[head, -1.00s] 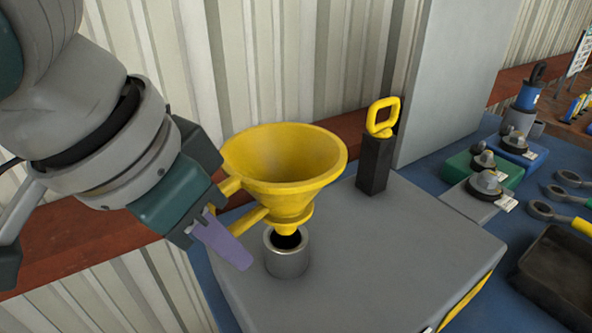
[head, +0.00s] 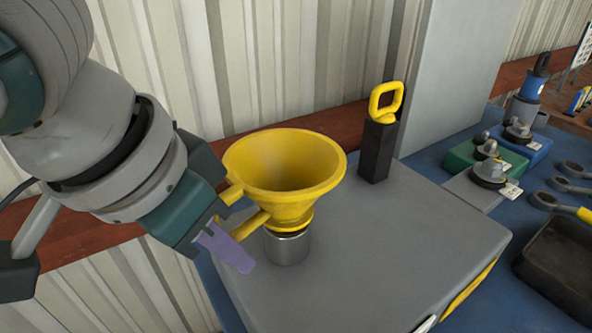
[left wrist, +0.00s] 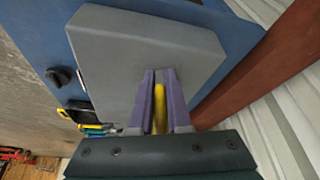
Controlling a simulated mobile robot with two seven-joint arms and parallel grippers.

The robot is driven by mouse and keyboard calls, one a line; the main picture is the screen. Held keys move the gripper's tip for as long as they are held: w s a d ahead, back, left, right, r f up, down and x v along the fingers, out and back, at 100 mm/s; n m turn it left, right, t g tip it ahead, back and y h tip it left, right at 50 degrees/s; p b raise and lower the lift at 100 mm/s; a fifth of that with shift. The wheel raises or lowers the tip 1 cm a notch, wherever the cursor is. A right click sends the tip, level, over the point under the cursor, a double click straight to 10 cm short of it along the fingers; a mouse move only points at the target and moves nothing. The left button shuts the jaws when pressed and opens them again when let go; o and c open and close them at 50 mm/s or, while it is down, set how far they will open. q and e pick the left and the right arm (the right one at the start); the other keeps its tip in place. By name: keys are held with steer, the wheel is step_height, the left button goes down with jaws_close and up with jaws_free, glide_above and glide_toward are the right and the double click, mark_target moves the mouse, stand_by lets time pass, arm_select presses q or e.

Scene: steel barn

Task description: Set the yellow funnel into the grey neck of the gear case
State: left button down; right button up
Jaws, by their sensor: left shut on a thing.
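The yellow funnel (head: 285,172) is upright in the head view, its lower end at the mouth of the grey neck (head: 288,248). Its collar hides most of the opening, so I cannot tell how deep the spout sits. The neck stands on the grey gear case (head: 390,240). My left gripper (head: 228,243), with purple fingers, is shut on the funnel's handle at the funnel's left. In the left wrist view, the yellow handle (left wrist: 159,108) shows between the fingers, above the case (left wrist: 145,60). My right gripper is not in view.
A black post with a yellow ring (head: 377,140) stands on the case behind the neck. On the blue bench at the right are a black tray (head: 560,265), several wrenches and metal parts on coloured blocks. A corrugated wall (head: 260,60) rises behind.

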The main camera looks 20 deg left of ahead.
arm_select(q)
steer(key=shift+f+b, duration=0.3)
steer(key=shift+f, duration=0.4)
steer(key=c, duration=0.8)
jaws_free()
steer(key=p+v, duration=0.2)
steer(key=v, duration=0.8)
steer(key=shift+r, duration=0.1)
step_height(320, 180, up, 5)
steer(key=p, duration=0.6)
